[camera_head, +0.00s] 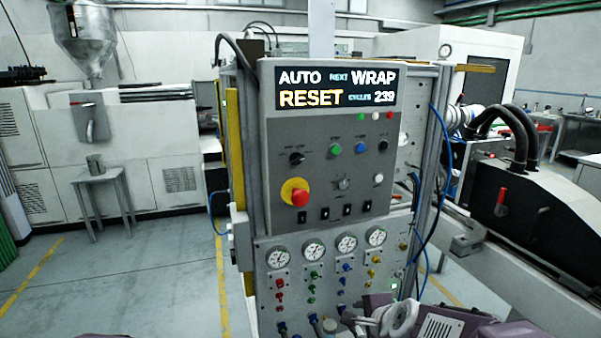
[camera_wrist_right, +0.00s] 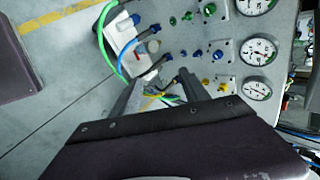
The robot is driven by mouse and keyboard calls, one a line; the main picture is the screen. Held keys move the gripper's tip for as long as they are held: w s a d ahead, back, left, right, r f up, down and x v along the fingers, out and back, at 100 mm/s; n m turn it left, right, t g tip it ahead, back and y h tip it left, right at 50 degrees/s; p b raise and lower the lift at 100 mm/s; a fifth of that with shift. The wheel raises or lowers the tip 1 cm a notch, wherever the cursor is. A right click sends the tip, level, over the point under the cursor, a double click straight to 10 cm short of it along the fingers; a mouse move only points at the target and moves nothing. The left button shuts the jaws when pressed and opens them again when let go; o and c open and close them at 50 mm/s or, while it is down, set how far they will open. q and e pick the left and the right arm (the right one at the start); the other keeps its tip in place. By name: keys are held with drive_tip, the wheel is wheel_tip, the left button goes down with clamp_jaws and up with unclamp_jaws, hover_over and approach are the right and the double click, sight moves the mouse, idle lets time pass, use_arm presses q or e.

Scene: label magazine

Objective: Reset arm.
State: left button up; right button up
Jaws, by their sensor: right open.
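The grey control panel (camera_head: 330,150) stands upright in the middle of the head view. Its display (camera_head: 336,88) reads AUTO, NEXT WRAP, RESET and CYCLES 239. A red emergency button on a yellow base (camera_head: 297,195) sits at its lower left, with green and blue buttons above. In the right wrist view my right gripper (camera_wrist_right: 163,92) has its two fingers apart, in front of the lower panel's hoses and fittings. Nothing shows held between them. Parts of my right arm show at the head view's bottom edge. My left gripper is not in view.
Several gauges (camera_head: 314,249) and coloured valves line the lower panel; gauges also show in the right wrist view (camera_wrist_right: 258,51). Blue and green hoses (camera_wrist_right: 119,50) hang near the gripper. A small table (camera_head: 97,180) stands at the left. Floor between is clear.

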drive_tip(key=s+d+f+n+g+h, duration=0.1)
drive_tip(key=s+d+f+n+g, duration=0.15)
drive_tip(key=s+f+n, duration=0.45)
drive_tip(key=s+d+f+n+g, duration=0.1)
drive_tip(key=s+f+n+g, duration=0.35)
drive_tip(key=s+n, duration=0.4)
wheel_tip(320, 180, up, 13)
drive_tip(key=s+n+p, duration=0.1)
drive_tip(key=p, duration=1.2)
drive_tip(key=shift+s+r, duration=0.15)
drive_tip(key=shift+s, duration=0.05)
